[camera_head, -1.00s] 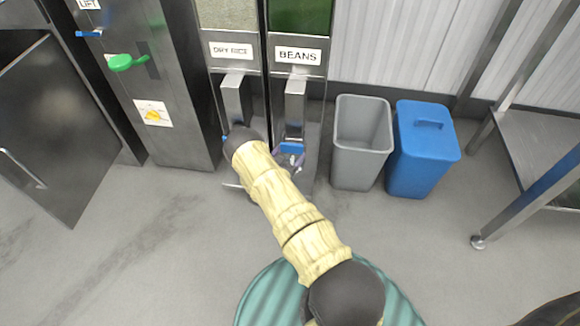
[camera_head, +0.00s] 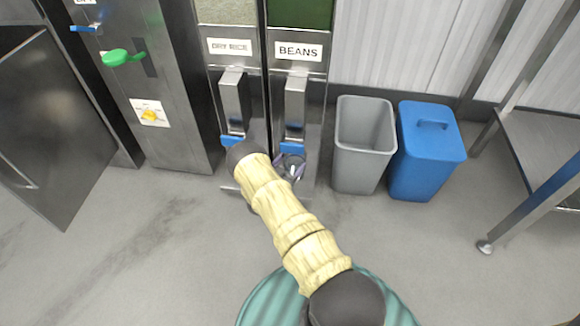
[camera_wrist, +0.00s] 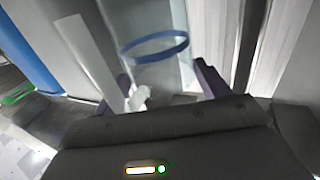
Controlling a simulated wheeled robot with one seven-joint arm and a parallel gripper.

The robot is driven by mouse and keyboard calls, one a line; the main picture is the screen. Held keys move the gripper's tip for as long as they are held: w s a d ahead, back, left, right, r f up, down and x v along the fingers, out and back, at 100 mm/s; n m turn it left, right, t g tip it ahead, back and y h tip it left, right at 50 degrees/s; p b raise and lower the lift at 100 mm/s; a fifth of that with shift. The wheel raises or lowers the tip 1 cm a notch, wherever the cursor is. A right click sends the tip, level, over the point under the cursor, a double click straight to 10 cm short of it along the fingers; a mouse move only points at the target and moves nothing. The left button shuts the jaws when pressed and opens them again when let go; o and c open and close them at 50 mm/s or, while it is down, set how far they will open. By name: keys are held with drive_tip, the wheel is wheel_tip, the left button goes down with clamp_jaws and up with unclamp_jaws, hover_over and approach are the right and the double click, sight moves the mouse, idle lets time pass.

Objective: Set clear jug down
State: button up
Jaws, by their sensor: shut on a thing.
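The clear jug (camera_wrist: 158,72), with a blue ring (camera_wrist: 155,47) around it, is between the purple fingers of my gripper (camera_wrist: 168,88) in the wrist view. My gripper is shut on it. In the head view, my gripper (camera_head: 289,168) is at the foot of the beans dispenser, below its blue outlet part. The jug is mostly hidden there by my arm and the fingers. I cannot tell whether its base touches the surface below.
The dry rice dispenser (camera_head: 233,100) stands left of the beans dispenser (camera_head: 296,100). A grey bin (camera_head: 362,150) and a blue lidded bin (camera_head: 425,155) stand to the right. A steel cabinet (camera_head: 150,90) is at the left. Open floor lies in front.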

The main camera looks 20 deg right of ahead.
drive_tip(key=shift+f, duration=0.1)
drive_tip(key=o, duration=1.3)
drive_tip(key=shift+r, duration=0.2)
drive_tip(key=shift+s+a, duration=0.1)
drive_tip(key=shift+a, duration=0.1)
drive_tip(key=p+v, duration=0.5)
drive_tip(key=v, duration=0.6)
drive_tip(key=shift+s+a+p, duration=0.2)
drive_tip(key=shift+p, duration=0.1)
drive_tip(key=shift+f, duration=0.1)
